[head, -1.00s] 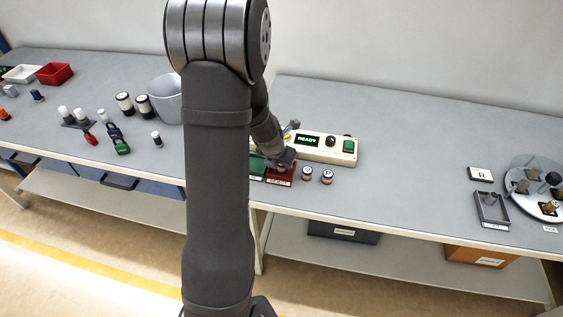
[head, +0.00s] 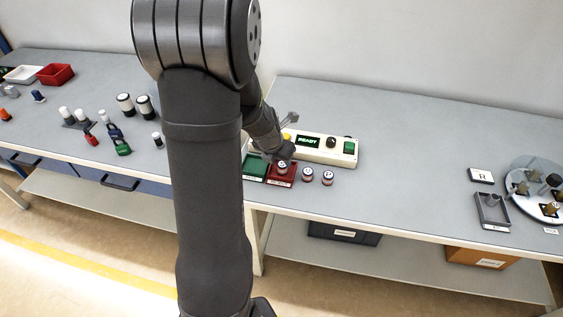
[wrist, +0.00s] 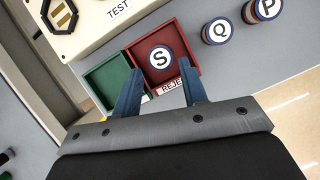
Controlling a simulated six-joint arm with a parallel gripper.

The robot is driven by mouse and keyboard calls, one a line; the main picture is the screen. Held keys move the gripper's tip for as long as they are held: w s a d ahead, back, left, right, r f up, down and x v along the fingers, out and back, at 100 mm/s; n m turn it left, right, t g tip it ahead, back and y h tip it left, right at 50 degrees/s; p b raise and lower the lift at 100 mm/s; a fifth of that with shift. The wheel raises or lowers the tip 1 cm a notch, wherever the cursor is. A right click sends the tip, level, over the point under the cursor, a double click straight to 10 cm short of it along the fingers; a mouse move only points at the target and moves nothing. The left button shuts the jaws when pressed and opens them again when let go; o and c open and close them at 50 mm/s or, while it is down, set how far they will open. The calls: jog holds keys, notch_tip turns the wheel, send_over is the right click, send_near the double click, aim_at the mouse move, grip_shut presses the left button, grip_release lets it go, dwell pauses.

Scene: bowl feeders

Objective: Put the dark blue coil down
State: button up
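The coil marked S (wrist: 160,58), with a white top and a dark blue rim, sits upright in the red tray (wrist: 184,46). In the head view the coil (head: 283,167) also shows inside the red tray (head: 272,178). My gripper (wrist: 158,68) is open, with its two fingers apart on the near side of the coil in the wrist view. It appears clear of the coil and holds nothing. In the head view my gripper (head: 283,150) is just behind and above the tray, its fingers too small to make out.
A green tray (wrist: 106,82) adjoins the red tray on the left. Coils Q (wrist: 220,31) and P (wrist: 266,8) stand to the right. A control box (head: 325,150) reading READY stands behind.

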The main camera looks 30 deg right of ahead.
aim_at(282, 164)
jog(key=v, duration=0.7)
jog(key=shift+r, duration=0.2)
jog(key=shift+f, duration=0.1)
jog(key=x, duration=1.2)
jog(key=shift+s+a+f, duration=0.1)
jog(key=shift+f, duration=0.05)
